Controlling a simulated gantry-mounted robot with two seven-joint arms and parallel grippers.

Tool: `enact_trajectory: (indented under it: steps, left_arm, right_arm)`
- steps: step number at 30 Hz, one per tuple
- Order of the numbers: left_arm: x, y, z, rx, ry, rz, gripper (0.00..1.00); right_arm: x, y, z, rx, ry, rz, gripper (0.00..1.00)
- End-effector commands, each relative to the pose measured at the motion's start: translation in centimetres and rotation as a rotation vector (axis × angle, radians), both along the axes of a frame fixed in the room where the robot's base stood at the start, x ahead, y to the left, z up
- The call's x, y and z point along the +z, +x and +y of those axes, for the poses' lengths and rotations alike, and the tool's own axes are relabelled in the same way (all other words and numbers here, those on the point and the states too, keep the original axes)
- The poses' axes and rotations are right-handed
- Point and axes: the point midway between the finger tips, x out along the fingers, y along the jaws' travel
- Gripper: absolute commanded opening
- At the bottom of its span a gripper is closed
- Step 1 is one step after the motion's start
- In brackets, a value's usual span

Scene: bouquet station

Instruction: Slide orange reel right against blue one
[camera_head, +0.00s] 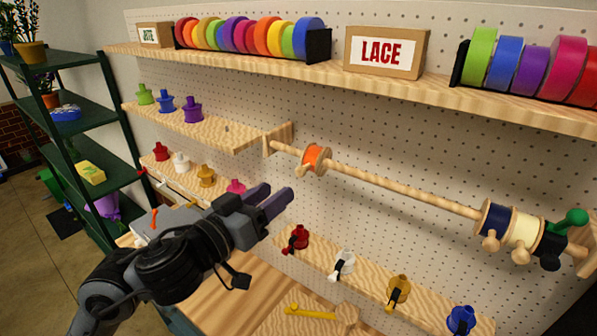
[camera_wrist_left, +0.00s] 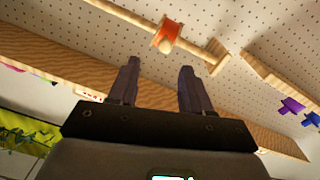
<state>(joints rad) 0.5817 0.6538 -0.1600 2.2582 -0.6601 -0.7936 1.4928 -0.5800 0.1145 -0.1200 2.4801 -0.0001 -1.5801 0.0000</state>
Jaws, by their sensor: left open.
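The orange reel (camera_head: 315,159) sits near the left end of a wooden rod (camera_head: 400,186) in the head view. It also shows in the left wrist view (camera_wrist_left: 168,33), beyond the fingertips. The dark blue reel (camera_head: 494,222) is near the rod's right end, beside a cream reel (camera_head: 525,234). A long bare stretch of rod lies between the orange and blue reels. My left gripper (camera_head: 277,197) is open and empty, below and left of the orange reel, apart from it. It shows in the left wrist view (camera_wrist_left: 160,75) with its fingers spread. My right gripper is not in view.
The rod is mounted in front of a pegboard wall. A shelf with ribbon rolls and a LACE box (camera_head: 387,51) runs above. A lower ledge holds several small spools, including a red one (camera_head: 299,237). A green knob (camera_head: 571,220) is at the rod's right end.

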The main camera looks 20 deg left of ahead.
Motion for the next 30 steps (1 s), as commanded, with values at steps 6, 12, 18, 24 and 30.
enact_trajectory:
  steps: [6, 12, 18, 24, 30]
  left_arm:
    - [-0.1, -0.5, 0.6, 0.039, -0.041, 0.036, 0.49]
    - [-0.1, 1.9, -0.1, 0.04, -0.045, 0.037, 0.49]
    - [0.0, 5.1, -1.1, 0.038, -0.045, 0.037, 0.49]
    - [0.0, 7.6, -1.9, 0.039, -0.043, 0.037, 0.49]
    - [0.0, 9.0, -2.3, 0.039, -0.043, 0.036, 0.49]
  right_arm:
    - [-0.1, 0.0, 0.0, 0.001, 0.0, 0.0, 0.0]
    - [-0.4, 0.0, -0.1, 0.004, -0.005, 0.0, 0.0]
    - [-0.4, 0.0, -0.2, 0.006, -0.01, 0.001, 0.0]
    - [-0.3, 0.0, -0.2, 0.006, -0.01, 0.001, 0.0]
    - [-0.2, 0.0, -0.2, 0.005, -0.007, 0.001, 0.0]
